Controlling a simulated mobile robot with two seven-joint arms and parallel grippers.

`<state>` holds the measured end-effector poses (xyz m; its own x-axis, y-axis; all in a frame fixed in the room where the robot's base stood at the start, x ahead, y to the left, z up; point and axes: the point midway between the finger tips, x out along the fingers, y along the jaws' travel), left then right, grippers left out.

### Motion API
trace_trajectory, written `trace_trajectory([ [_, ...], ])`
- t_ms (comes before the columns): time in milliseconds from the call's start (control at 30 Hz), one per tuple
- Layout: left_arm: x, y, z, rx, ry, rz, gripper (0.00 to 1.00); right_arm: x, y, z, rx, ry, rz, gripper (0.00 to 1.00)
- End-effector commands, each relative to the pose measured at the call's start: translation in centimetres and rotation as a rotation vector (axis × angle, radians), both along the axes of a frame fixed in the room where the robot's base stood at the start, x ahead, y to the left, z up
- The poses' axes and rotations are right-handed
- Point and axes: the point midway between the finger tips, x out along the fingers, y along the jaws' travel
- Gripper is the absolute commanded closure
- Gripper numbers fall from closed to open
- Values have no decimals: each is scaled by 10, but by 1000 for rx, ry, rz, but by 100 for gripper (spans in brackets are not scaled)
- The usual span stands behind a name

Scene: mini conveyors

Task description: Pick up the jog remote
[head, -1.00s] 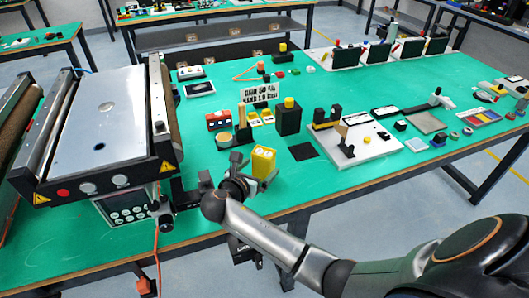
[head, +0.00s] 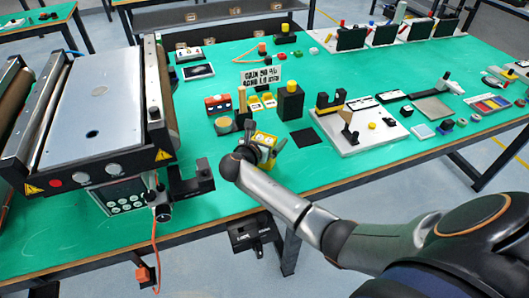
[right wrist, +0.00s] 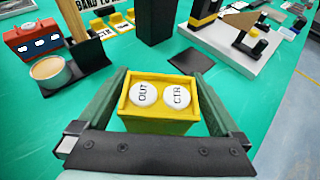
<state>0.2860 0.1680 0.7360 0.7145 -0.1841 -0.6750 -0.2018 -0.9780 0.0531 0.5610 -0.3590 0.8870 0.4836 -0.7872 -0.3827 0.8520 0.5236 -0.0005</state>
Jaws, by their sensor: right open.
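The jog remote is likely the yellow box (head: 264,137) on the green table near its front edge; its top carries two white round buttons marked OUT and CTR. My right gripper (head: 262,152) is at this box in the head view and partly covers it. In the right wrist view the box (right wrist: 158,110) sits between the two open fingers of the gripper (right wrist: 163,82), with a narrow gap visible on each side. Whether either finger touches it lower down is hidden. My left gripper is not in view.
A large roller machine (head: 92,125) stands at the left. Behind the remote are a cup on a black stand (head: 224,125), a red box (head: 218,103), a text sign (head: 260,76) and a tall black block (head: 290,102). A white board with fixtures (head: 365,138) lies to the right.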

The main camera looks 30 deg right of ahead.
Motion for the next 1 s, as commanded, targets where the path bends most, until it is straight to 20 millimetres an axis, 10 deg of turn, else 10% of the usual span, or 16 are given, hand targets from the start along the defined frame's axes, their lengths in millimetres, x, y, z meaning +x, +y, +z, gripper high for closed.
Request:
trace_trajectory([
  [267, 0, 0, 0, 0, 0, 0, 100, 1, -2, -1, 2, -1, 1, 2],
  [1000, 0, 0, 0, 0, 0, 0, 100, 1, -2, -1, 2, 1, 0, 86],
])
